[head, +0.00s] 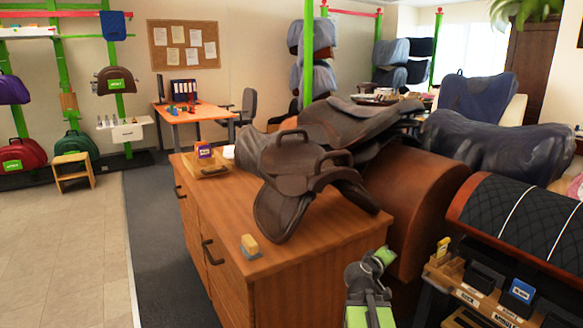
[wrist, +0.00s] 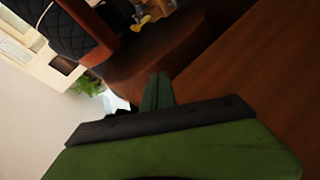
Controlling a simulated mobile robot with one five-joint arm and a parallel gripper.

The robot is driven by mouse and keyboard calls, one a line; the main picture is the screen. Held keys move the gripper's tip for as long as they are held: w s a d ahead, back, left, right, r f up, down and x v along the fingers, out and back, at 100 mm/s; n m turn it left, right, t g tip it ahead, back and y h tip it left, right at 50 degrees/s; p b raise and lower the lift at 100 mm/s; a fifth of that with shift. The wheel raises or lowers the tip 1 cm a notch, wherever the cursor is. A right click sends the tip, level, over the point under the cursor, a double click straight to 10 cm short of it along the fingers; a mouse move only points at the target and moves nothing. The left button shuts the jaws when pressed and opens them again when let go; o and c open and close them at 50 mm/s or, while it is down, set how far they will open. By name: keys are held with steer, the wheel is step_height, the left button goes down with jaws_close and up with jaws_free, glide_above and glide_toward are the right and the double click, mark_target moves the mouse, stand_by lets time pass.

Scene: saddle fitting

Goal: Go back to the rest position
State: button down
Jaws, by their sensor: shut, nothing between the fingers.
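My gripper (wrist: 158,78) shows in the wrist view with its dark green fingers together and nothing between them. In the head view, my green and grey arm (head: 369,295) is folded low, in front of the cabinet's right end. The cabinet (head: 290,285) is brown wood with dark handles. A dark brown saddle (head: 290,180) sits on its top, and another brown saddle (head: 350,125) is behind it. The wrist view is tilted and shows a brown wooden surface on the right.
A quilted black pad (head: 520,220) lies over a stand at the right, above a wooden organizer (head: 490,300) with dark bins. A small yellow-topped block (head: 250,244) is near the cabinet's front edge. Open tiled floor (head: 65,250) lies at the left.

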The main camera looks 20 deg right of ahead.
steer(key=w+a+f+g+y, duration=0.1)
steer(key=w+a+f+y, duration=0.3)
steer(key=a, duration=0.9)
steer(key=s+a+f+g+y, duration=0.1)
steer(key=a+f+y, duration=0.2)
steer(key=a+f, duration=0.75)
steer(key=s+a+f+m+g+y, duration=0.1)
steer(key=s+a+g+y, duration=0.2)
steer(key=a, duration=0.5)
steer(key=s+a+f+g+y, duration=0.1)
steer(key=s+a+g+y, duration=0.1)
steer(key=s+a, duration=0.5)
step_height(320, 180, up, 32)
steer(key=a+p, duration=0.2)
steer(key=p, duration=2.9)
steer(key=shift+s, duration=0.3)
steer(key=shift+a, duration=0.1)
